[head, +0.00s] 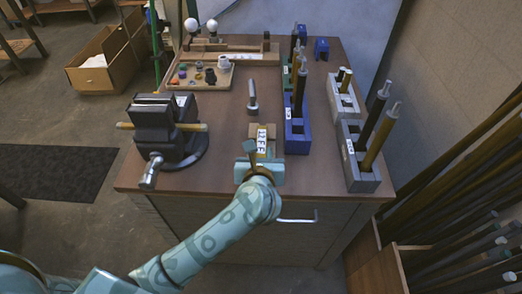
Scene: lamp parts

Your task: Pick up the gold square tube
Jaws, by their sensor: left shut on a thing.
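My left gripper (258,165) is at the front middle edge of the table, reached by my patterned arm from below. It is shut on a short, tilted piece with a grey end (249,146), which looks like the gold square tube; the fingers hide most of it. A tan block with a white label (262,131) is right behind the gripper; I cannot tell if they touch. Another gold tube lies level through the black vise (166,126). A gold tube (378,138) stands tilted in the grey holder (358,165). My right gripper is not in view.
A blue holder (297,133) with upright tubes stands right of the tan block. A white holder (343,98) is farther right. A grey stubby part (252,96) stands mid-table. A parts tray (202,75) is at the back left. Bare tabletop lies between vise and tan block.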

